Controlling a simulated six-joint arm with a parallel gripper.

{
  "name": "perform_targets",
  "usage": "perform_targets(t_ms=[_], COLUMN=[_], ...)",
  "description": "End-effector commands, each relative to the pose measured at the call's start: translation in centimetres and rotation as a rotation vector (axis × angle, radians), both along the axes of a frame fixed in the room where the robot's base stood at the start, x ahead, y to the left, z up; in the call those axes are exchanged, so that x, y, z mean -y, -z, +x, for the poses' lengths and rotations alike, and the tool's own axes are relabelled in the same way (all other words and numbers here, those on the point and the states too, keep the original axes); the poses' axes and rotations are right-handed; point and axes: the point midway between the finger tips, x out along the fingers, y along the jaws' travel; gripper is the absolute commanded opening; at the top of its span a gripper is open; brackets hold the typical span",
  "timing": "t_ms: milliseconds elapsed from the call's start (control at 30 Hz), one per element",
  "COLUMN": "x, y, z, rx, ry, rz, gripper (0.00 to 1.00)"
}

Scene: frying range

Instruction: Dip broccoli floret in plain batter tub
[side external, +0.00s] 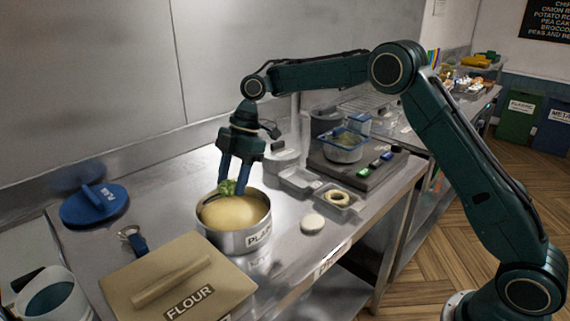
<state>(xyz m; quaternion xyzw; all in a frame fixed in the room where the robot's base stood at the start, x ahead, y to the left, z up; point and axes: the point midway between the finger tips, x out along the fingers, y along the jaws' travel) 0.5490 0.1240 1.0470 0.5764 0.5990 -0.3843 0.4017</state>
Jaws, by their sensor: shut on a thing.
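The plain batter tub (233,238) is a round metal tub with a label reading "PLAIN" on its front, filled with pale yellow batter (231,214). My gripper (233,188) points down over the back part of the tub. Its fingers are shut on the green broccoli floret (228,187), which is at the tub's far rim level, just above or touching the batter; I cannot tell which. The fingers hide part of the floret.
A flour box with a lid (180,280) stands in front left of the tub. A blue lid (94,203) lies at the left. A tray with a ring (337,198) and a pale round piece (312,222) are at the right.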

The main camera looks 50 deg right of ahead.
Motion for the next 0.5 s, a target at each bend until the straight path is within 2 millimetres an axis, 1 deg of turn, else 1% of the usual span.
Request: perform_targets(t_ms=[233,500], x=[0.0,0.0], y=[-0.5,-2.2], z=[0.0,0.1], rx=[0.001,0.003], ry=[-0.001,-0.001], rz=[0.001,0.001], gripper=[0.33,0.33])
